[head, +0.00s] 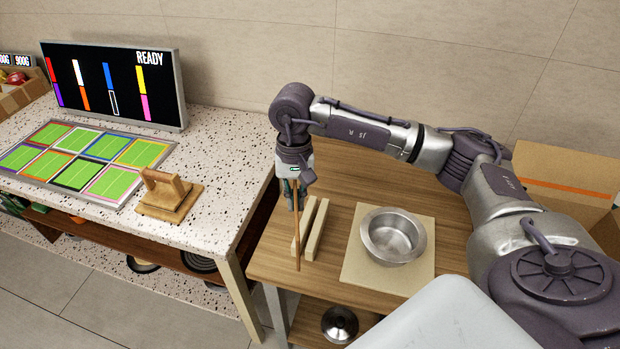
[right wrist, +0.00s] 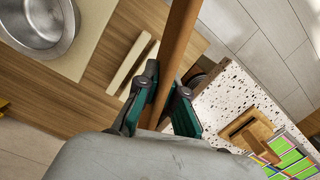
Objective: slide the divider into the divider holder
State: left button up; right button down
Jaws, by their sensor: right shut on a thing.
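The divider (head: 297,235) is a thin brown board seen nearly edge-on. My right gripper (head: 292,190) is shut on its upper part, and the board hangs roughly upright below. In the right wrist view the divider (right wrist: 181,40) runs up between the dark green fingers (right wrist: 168,82). The divider holder (head: 317,232) looks like two pale parallel wooden rails with a narrow slot, on the wooden table. The divider is at the holder's left side in the head view; whether they touch I cannot tell. The holder (right wrist: 127,68) also shows left of the fingers in the wrist view. My left gripper is not in view.
A metal bowl (head: 394,236) stands on a beige board (head: 363,276) right of the holder. Left of the table is a speckled counter (head: 225,180) with a wooden handled block (head: 168,196), a colored panel mat (head: 92,162) and a READY screen (head: 115,85). A cardboard box (head: 565,170) stands right.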

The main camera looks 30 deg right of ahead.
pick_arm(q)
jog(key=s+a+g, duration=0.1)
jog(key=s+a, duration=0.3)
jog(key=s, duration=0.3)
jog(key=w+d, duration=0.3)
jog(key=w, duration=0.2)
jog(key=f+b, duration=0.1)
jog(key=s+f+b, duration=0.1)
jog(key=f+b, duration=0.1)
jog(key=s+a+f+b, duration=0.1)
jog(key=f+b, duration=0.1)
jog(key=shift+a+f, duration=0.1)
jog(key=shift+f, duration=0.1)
pick_arm(e)
jog(key=w+d+f+m, duration=0.3)
jog(key=d+f, duration=0.3)
jog(key=f, duration=0.1)
jog(key=shift+w+d+f+m, duration=0.15)
jog(key=shift+w+d+m, duration=0.15)
jog(key=shift+w+m, duration=0.1)
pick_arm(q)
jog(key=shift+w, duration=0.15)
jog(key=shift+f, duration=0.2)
